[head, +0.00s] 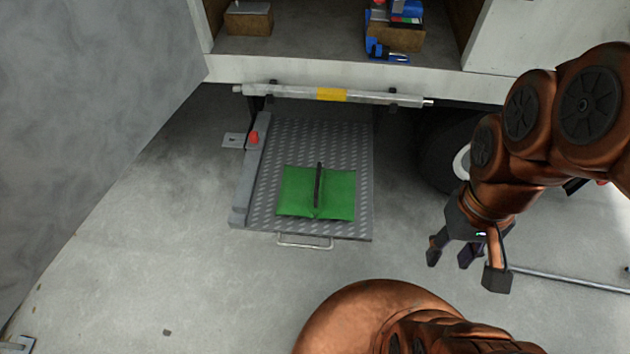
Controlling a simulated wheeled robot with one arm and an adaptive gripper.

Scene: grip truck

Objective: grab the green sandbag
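The green sandbag (337,197) lies flat on the grey diamond-plate lift platform (290,148) behind the truck. A dark strap handle (318,184) stands up across its middle. My gripper (462,268) hangs to the right of the platform, over the concrete floor, apart from the sandbag. Its dark fingers point down and are spread, with nothing visible between them.
The truck bed (310,50) holds a wooden box (248,20) and a crate with blue tools (397,38). A bar with a yellow band (331,95) crosses above the platform. A wheel (447,153) stands at right. A grey panel (90,100) rises at left.

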